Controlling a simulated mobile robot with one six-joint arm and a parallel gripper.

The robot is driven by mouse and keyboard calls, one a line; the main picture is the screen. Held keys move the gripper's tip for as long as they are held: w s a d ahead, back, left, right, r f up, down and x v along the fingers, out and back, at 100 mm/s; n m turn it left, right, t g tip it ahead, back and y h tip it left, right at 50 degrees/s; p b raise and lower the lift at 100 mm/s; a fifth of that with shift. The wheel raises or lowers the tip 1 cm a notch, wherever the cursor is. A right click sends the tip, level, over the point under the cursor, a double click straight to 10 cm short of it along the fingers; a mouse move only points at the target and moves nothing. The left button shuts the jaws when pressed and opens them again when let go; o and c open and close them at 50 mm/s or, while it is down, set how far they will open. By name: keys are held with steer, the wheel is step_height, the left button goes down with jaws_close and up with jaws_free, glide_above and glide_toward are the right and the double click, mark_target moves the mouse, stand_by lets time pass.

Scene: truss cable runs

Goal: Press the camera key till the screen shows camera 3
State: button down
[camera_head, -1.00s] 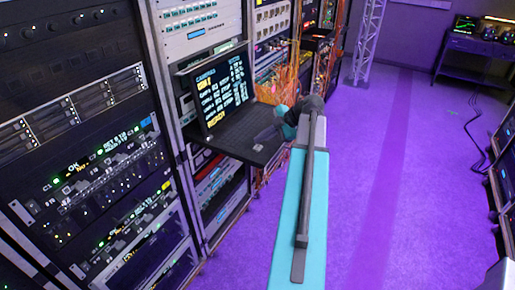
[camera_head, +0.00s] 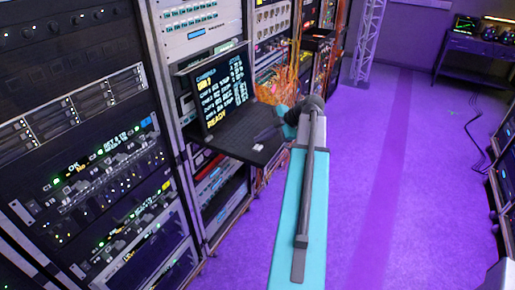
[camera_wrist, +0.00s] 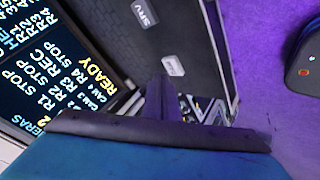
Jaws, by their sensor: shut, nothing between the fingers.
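The lit screen (camera_head: 221,92) stands open on the rack, with a black keyboard tray (camera_head: 234,146) in front of it. In the wrist view the screen (camera_wrist: 45,75) lists several lines of white text, a yellow "READY" and, at the lower left, a yellow "2". My gripper (camera_wrist: 157,88) is shut and empty over the near part of the keyboard. I cannot tell whether it touches a key. The camera key is not identifiable.
Equipment racks (camera_head: 95,130) fill the left side. Orange cables (camera_head: 290,78) hang behind the keyboard tray. A metal truss (camera_head: 367,40) stands at the back, and a desk (camera_head: 480,50) at the far right.

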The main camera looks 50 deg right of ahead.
mark_target(261, 147)
steer(key=shift+f+b, duration=0.85)
steer(key=shift+b, duration=0.45)
stand_by(1.4)
steer(key=shift+r, duration=0.8)
steer(key=shift+r, duration=0.15)
steer(key=shift+r+p, duration=0.55)
steer(key=shift+r, duration=1.85)
steer(key=shift+r, duration=0.1)
stand_by(0.5)
